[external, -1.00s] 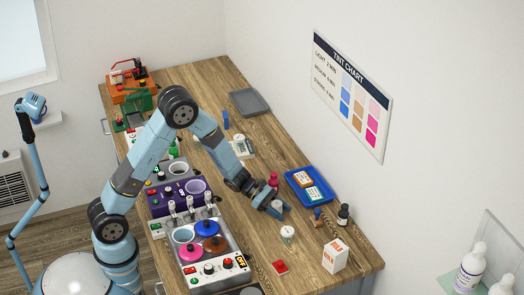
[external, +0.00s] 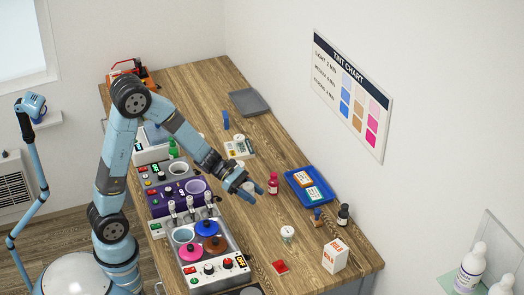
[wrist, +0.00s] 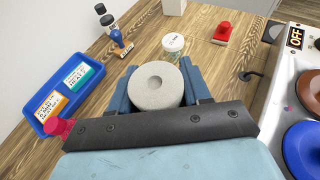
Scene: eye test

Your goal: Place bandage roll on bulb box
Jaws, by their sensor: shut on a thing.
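The bandage roll is a pale grey-white cylinder with a small hole in its end, seen in the wrist view (wrist: 156,86) and the external view (external: 248,187). My gripper (external: 252,191) is shut on it, with a blue finger on each side. It is over the table, left of the pink-red bottle. The bulb box (external: 335,256) is a white carton with orange lettering, standing upright near the table's front right corner, apart from my gripper. Only the box's lower part (wrist: 174,6) shows at the top of the wrist view.
A blue tray (external: 296,174) with two cards lies beside the pink-red bottle (external: 273,183). A white-lidded jar (external: 287,234), a red-topped block (external: 280,267), a stamp (external: 318,216) and a dark bottle (external: 343,214) stand nearer the box. Machines line the left edge.

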